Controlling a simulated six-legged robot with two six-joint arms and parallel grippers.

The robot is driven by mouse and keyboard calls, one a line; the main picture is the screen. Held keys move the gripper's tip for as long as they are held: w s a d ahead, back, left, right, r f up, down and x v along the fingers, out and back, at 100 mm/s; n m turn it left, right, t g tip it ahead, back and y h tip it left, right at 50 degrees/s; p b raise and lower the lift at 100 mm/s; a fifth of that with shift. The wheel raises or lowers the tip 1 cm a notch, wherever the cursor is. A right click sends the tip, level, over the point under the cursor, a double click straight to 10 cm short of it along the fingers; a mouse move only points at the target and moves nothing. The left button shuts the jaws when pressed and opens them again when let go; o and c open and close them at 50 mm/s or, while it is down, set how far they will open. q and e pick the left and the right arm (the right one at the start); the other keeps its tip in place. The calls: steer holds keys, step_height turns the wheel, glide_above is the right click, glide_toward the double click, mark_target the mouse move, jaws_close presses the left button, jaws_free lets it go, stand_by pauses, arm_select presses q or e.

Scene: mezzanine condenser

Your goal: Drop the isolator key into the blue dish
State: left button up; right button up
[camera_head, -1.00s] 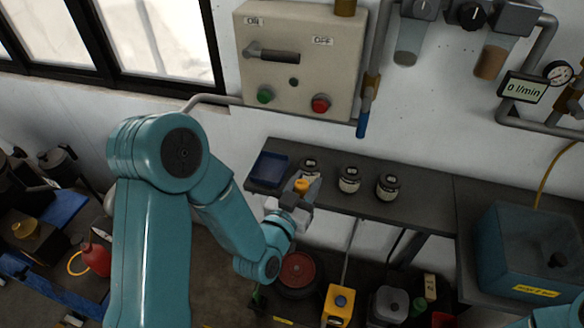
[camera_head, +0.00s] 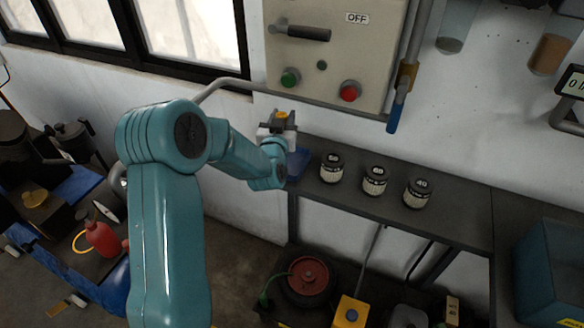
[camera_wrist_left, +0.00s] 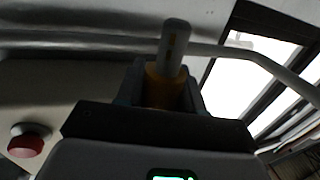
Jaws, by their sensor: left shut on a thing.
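My left gripper (camera_head: 279,125) is shut on the isolator key (camera_head: 282,115), whose orange part shows between the fingers. In the left wrist view the key (camera_wrist_left: 172,48) has a grey end sticking out beyond the fingers and an orange part between them. The blue dish (camera_head: 299,162) is at the left end of the dark shelf, mostly hidden behind my left wrist and gripper. The gripper appears above or near the dish; the exact height over it is unclear. My right gripper is not in view.
Three labelled jars (camera_head: 374,181) stand on the shelf (camera_head: 450,219) right of the dish. A control panel (camera_head: 335,55) with a lever handle, green button and red button is on the wall above. A pipe with a blue-handled valve (camera_head: 395,117) hangs near the shelf.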

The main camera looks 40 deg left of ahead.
arm_select(q)
steer(key=shift+f+b, duration=0.65)
steer(key=shift+f, duration=2.2)
steer(key=o, duration=1.1)
steer(key=shift+o, duration=0.2)
steer(key=shift+s, duration=0.1)
